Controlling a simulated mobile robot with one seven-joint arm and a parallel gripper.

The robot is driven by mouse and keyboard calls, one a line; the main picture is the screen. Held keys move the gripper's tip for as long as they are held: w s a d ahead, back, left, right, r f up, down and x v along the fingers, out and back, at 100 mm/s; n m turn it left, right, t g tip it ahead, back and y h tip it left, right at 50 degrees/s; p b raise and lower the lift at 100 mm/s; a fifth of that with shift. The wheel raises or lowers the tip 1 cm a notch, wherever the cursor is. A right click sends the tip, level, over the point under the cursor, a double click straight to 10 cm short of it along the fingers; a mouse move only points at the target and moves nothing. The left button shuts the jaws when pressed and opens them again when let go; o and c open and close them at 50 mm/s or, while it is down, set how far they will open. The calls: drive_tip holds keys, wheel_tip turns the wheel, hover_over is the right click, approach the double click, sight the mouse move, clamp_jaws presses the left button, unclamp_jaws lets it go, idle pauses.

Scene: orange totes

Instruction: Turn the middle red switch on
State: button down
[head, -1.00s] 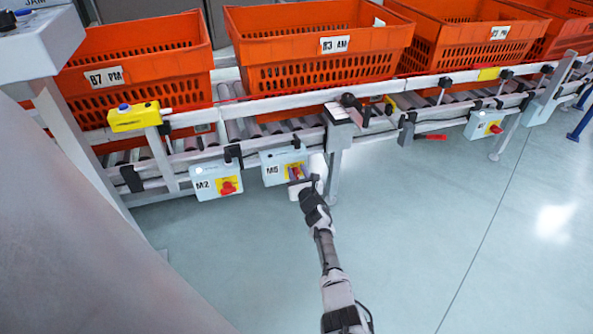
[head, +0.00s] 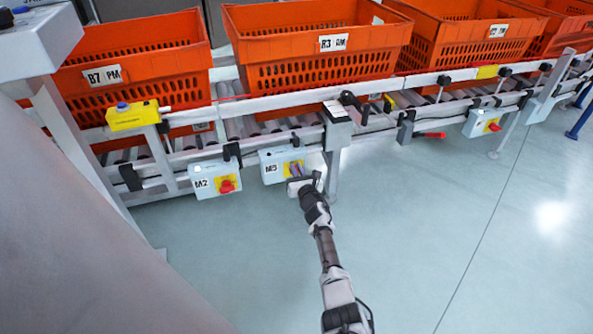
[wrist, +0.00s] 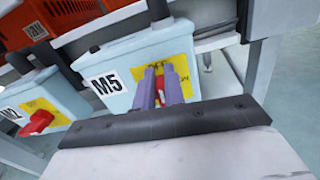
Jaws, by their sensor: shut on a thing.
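The middle switch box, light blue and labelled M5 (head: 273,168), hangs under the conveyor rail. It fills the centre of the wrist view (wrist: 118,70). Its red switch (wrist: 161,88) sits on a yellow plate (wrist: 181,60) between my two fingers. My gripper (wrist: 160,78) is shut on this switch, one finger on each side. In the head view my gripper (head: 297,171) reaches the front of the M5 box and hides most of the switch. The plate's lettering is partly hidden, and the switch setting cannot be read.
The M2 box (head: 203,186) with its red switch (head: 226,186) hangs close on the left. Another switch box (head: 479,123) is far right. A grey post (head: 338,150) stands just right of M5. Orange totes (head: 310,60) sit on the conveyor above. The floor in front is clear.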

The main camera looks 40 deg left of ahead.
drive_tip(key=shift+w+d+f+m+b, duration=0.15)
drive_tip(key=shift+f+m+b, duration=0.3)
drive_tip(key=shift+m, duration=2.35)
drive_tip(key=shift+w+d+f+m+b, duration=0.1)
drive_tip(key=shift+w+f+m+b, duration=0.35)
drive_tip(key=shift+m, duration=2.35)
drive_tip(key=shift+s+d+f+m+b, duration=0.15)
drive_tip(key=shift+f+m, duration=0.5)
drive_tip(key=shift+m, duration=2.15)
drive_tip(key=c, duration=1.5)
unclamp_jaws()
drive_tip(key=shift+a+r, duration=0.1)
drive_tip(key=shift+w, duration=0.2)
drive_tip(key=shift+d+r, duration=0.1)
drive_tip(key=shift+d, duration=0.25)
